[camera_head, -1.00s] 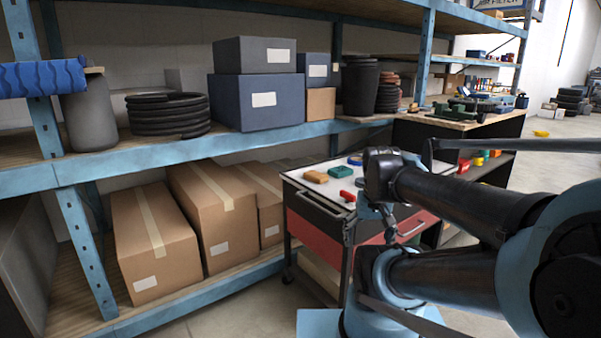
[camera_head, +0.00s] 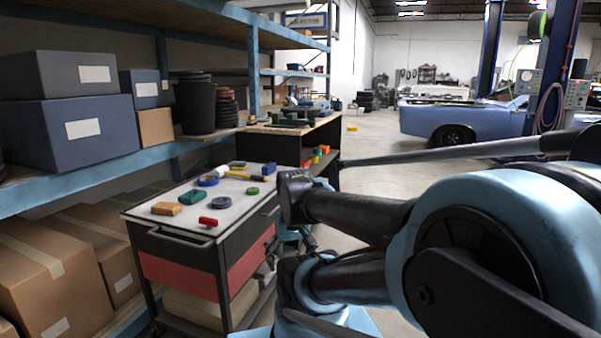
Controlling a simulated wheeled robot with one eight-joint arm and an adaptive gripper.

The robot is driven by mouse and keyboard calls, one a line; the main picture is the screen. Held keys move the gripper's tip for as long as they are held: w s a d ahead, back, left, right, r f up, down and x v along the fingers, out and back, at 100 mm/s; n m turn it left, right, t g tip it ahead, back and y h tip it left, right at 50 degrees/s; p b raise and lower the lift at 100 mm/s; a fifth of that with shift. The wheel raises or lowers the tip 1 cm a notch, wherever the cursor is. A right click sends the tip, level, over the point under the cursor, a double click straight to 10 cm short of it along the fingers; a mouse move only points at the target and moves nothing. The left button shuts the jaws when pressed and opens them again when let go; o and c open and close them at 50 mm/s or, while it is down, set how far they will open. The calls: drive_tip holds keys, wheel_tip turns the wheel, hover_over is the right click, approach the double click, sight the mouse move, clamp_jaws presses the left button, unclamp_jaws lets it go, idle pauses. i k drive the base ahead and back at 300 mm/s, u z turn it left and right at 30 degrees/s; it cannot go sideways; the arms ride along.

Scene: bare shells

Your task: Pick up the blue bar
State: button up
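A small blue block (camera_head: 269,168), which looks like the blue bar, stands at the far right of the white top of a tool cart (camera_head: 170,190). A blue ring (camera_head: 208,181) lies to its left on the same top. My arm's dark and light-blue links fill the right and lower middle, in front of the cart's right side. I cannot make out my gripper's fingers. Nothing is seen touching the blue block.
The cart top also holds an orange-brown block (camera_head: 166,208), a red block (camera_head: 208,221), a green piece (camera_head: 192,196) and a yellow-handled tool (camera_head: 237,175). Shelving with boxes (camera_head: 75,105) stands left. A workbench (camera_head: 290,140) stands behind. Open floor (camera_head: 375,160) lies beyond, towards a blue car (camera_head: 455,120).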

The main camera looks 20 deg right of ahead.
sight(269, 168)
drive_tip(key=z, duration=0.75)
drive_tip(key=i, duration=0.8)
drive_tip(key=z, duration=0.55)
drive_tip(key=i, duration=1.05)
drive_tip(key=u, duration=0.55)
drive_tip(key=i, duration=0.4)
drive_tip(key=u, duration=0.25)
